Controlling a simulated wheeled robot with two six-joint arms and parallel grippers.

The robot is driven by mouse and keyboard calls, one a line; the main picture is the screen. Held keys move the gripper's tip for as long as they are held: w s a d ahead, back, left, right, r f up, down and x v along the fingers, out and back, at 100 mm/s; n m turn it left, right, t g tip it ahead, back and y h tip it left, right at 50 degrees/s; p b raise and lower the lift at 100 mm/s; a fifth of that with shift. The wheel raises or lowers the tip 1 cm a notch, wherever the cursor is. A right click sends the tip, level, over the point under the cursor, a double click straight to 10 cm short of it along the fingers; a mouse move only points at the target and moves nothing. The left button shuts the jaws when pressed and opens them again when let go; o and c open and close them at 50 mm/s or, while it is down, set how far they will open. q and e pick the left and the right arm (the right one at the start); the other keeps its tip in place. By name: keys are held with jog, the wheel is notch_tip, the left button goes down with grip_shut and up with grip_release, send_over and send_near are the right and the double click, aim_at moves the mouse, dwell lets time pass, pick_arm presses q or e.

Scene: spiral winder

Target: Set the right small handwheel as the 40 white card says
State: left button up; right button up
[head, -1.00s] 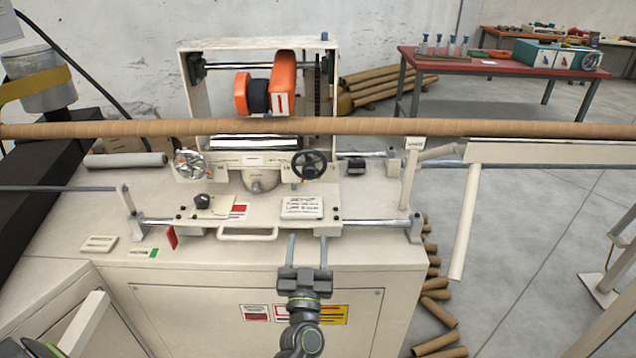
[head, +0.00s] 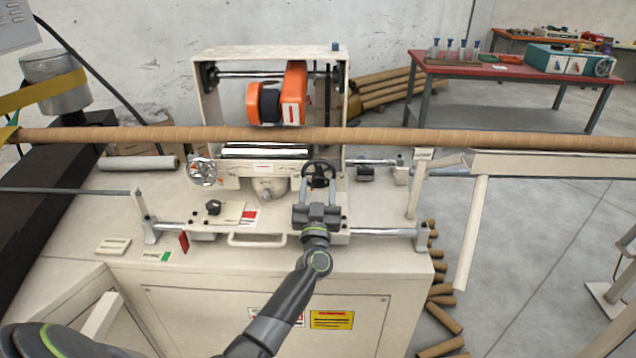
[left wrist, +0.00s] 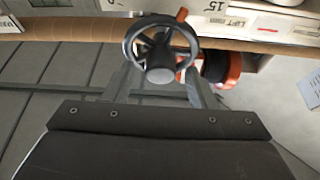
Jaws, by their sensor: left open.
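The right small handwheel (head: 319,174), dark with a spoked rim, is on the front of the cream winder carriage. It also shows in the left wrist view (left wrist: 160,70), its hub facing the camera. My left gripper (head: 318,190) is open just in front of it. In the left wrist view its two fingers (left wrist: 160,88) stand apart, one each side of the hub; I cannot tell whether they touch the rim. My right gripper is out of view.
A brown cardboard tube (head: 230,135) runs across above the handwheels. A chrome handwheel (head: 204,172) is at the left of the carriage. A black knob (head: 213,207) and a pull handle (head: 257,240) are on the ledge. An orange roller head (head: 292,92) hangs above.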

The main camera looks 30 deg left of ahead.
pick_arm(q)
jog(key=shift+w+a+r, duration=0.25)
jog(key=shift+w, duration=0.3)
jog(key=c, duration=1)
jog(key=shift+o, duration=0.2)
jog(key=shift+n+y, duration=0.4)
jog(key=shift+n, duration=0.2)
jog(key=n+p, duration=0.1)
jog(key=n, duration=0.1)
jog(key=n+g+y+p, duration=0.1)
jog(key=n, duration=0.1)
jog(key=shift+r+g+y, duration=0.1)
jog(key=shift+g+y, duration=0.2)
jog(key=shift+d+n+g+y+p, duration=0.1)
jog(key=shift+n+g+y+p, duration=0.35)
jog(key=shift+n, duration=1.05)
jog(key=shift+n+g+y+p, duration=0.25)
jog(key=shift+n+g+y, duration=0.35)
jog(key=shift+n, duration=0.9)
